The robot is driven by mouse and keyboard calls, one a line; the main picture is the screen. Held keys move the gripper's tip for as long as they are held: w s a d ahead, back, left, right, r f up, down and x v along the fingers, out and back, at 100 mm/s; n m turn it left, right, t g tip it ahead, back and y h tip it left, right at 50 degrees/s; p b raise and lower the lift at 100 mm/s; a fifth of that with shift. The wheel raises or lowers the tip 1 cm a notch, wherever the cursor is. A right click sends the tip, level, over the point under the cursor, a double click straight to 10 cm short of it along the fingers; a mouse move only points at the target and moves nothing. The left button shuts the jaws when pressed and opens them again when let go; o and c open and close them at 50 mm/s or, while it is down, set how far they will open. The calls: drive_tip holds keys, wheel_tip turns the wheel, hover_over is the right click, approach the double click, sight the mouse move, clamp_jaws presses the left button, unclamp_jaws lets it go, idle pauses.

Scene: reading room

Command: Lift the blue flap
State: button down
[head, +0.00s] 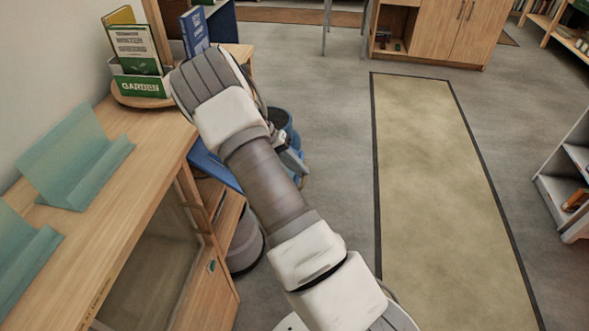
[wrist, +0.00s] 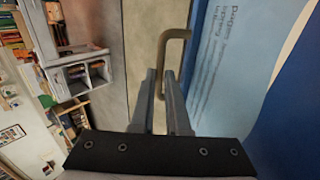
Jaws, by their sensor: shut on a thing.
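The blue flap (head: 212,166) shows in the head view as a blue panel at the side of the wooden counter, left of my arm, which covers part of it. In the wrist view a light blue panel with printed text (wrist: 222,65) and a darker blue surface (wrist: 285,110) fill the right side. Where the handle joins the flap is not clear. In the head view my arm mostly hides the fingers.
The wooden counter (head: 130,180) on the left holds teal stands (head: 75,160) and a green GARDEN book box (head: 140,85). A grey round bin (head: 246,245) stands beside it below. A tan floor mat (head: 440,170) and open floor lie to the right.

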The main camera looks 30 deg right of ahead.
idle(0.3)
drive_tip(key=c, duration=0.9)
unclamp_jaws()
drive_tip(key=p+v, duration=0.2)
drive_tip(key=v, duration=1.5)
drive_tip(key=shift+a+r, duration=0.15)
drive_tip(key=shift+a, duration=0.1)
drive_tip(key=shift+r+p, duration=0.15)
drive_tip(key=shift+p, duration=0.15)
